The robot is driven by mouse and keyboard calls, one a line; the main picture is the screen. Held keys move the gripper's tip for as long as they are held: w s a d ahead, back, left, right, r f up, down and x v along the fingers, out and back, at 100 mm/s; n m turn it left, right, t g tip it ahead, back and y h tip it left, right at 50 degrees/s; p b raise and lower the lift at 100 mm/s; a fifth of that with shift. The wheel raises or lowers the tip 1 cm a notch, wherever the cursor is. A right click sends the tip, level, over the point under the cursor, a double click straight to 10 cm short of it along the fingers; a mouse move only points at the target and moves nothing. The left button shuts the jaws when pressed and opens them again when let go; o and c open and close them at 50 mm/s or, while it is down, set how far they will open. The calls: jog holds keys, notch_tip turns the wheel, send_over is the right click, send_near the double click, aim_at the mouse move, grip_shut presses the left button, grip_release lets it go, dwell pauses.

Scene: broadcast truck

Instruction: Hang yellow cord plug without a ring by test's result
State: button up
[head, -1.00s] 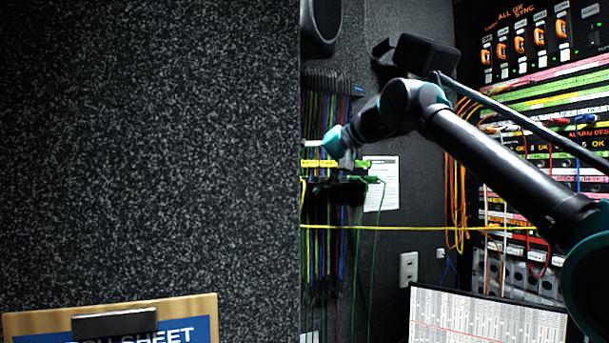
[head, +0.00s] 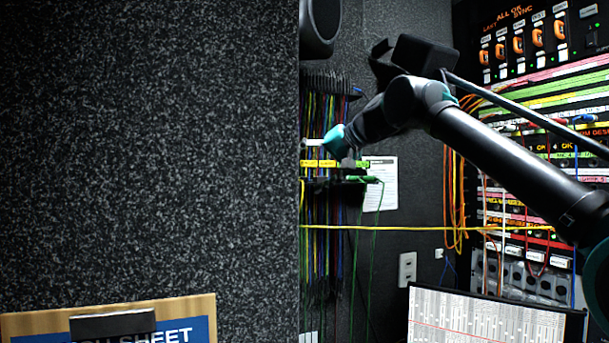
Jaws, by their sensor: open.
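A yellow cord (head: 400,228) runs nearly level across the head view, from the dark wall edge to the patch panel on the right. I cannot make out its plug or any ring on it. My gripper (head: 345,163) is at the hanging cords, by a rail with yellow labels (head: 318,163) and a green label (head: 362,164). It is small and dark there, partly hidden by my wrist, and I see nothing clearly held in it. Green plugs (head: 366,180) with green cords sit on the lower rail just below.
A speckled dark wall (head: 150,150) fills the left and hides part of the cord rack (head: 325,110). A patch panel (head: 540,130) with many cords stands right. A monitor (head: 480,318) is low right, a clipboard (head: 180,305) low left. A paper sheet (head: 382,190) hangs behind.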

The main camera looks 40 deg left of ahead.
jog(key=shift+s+d, duration=0.4)
jog(key=shift+d, duration=0.25)
jog(key=s+d, duration=0.1)
jog(key=d, duration=0.1)
jog(key=s+d, duration=0.1)
jog(key=d, duration=0.1)
jog(key=shift+s, duration=0.35)
dwell(0.4)
